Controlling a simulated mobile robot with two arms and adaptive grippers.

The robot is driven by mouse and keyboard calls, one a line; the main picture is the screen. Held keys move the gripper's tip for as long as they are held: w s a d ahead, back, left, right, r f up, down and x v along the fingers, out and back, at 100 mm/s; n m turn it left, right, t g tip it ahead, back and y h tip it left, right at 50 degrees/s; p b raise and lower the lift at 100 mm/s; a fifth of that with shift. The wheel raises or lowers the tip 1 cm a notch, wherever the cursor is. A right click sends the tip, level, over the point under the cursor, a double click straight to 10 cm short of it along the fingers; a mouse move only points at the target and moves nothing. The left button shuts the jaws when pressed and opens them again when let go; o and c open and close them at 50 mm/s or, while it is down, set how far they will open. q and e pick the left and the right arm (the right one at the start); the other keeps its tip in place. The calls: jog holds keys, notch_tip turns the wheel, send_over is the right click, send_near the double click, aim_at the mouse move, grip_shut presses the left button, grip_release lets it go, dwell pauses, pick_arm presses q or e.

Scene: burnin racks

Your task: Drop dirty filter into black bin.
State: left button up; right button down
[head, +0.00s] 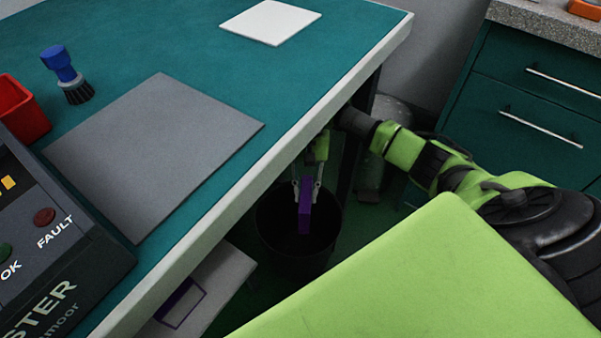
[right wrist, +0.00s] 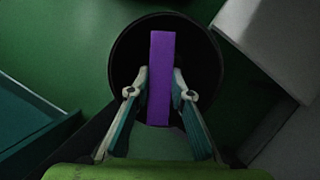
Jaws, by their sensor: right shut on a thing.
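The dirty filter is a narrow purple block (head: 305,217), seen upright in the head view. My right gripper (head: 306,186) is shut on its upper part and holds it above the mouth of the black bin (head: 265,232). The bin stands on the floor beside the bench. In the right wrist view the purple filter (right wrist: 161,75) lies between the two fingertips of the gripper (right wrist: 160,90), with the round black bin (right wrist: 125,65) behind it. The bin's inside is dark and its bottom is hard to see. My left gripper is not in view.
The teal bench (head: 180,45) with its pale edge overhangs close to my right arm. A light box with a purple outline (head: 182,302) sits low under the bench. A dark green drawer cabinet (head: 530,110) stands at the right.

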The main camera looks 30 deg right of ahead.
jog(key=c, duration=1.7)
grip_release()
jog(key=v, duration=0.7)
jog(key=shift+w+r, duration=0.15)
jog(key=shift+r, duration=0.05)
